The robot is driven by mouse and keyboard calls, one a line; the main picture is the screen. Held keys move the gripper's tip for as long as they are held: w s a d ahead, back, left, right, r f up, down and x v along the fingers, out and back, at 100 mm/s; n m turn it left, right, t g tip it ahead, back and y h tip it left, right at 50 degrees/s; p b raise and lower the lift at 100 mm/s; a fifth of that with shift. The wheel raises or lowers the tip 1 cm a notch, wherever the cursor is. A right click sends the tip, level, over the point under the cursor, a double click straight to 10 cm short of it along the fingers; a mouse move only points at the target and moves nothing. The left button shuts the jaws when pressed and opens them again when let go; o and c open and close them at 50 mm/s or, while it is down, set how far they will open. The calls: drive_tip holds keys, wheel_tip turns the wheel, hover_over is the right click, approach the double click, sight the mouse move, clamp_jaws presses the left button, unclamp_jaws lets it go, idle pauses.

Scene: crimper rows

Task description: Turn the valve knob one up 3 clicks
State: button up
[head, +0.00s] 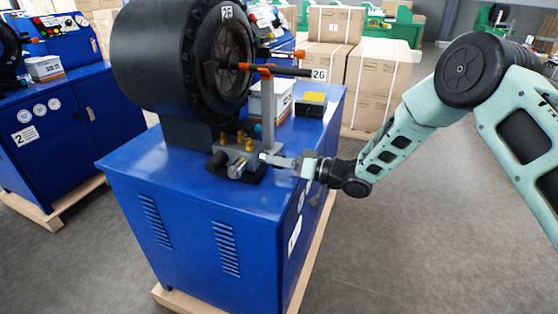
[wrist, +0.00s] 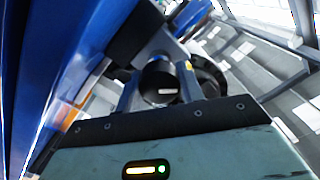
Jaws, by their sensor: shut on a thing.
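The valve block (head: 232,155), dark with several brass fittings on top, sits on the blue machine cabinet below the big black crimper head. My gripper (head: 268,158) reaches in from the right at the block's right side. In the wrist view my gripper (wrist: 160,88) has its two grey fingers on either side of a round black knob (wrist: 160,76) with a short white mark on its face. The fingers are shut on this knob. In the head view the fingers hide the knob, so its setting cannot be read there.
The crimper head (head: 178,62) rises above the block, with an orange-and-black bar (head: 270,69) sticking out right. A white box (head: 272,100) and a yellow-topped black box (head: 311,103) stand behind the gripper. Cartons (head: 378,75) stand behind. Floor at the right is clear.

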drive_tip(key=shift+f, duration=0.1)
drive_tip(key=o, duration=1)
drive_tip(key=shift+d, duration=0.1)
drive_tip(key=b+v, duration=0.2)
drive_tip(key=v, duration=1.5)
drive_tip(key=shift+s+d+b, duration=0.1)
drive_tip(key=shift+d+b, duration=0.05)
drive_tip(key=shift+b, duration=0.15)
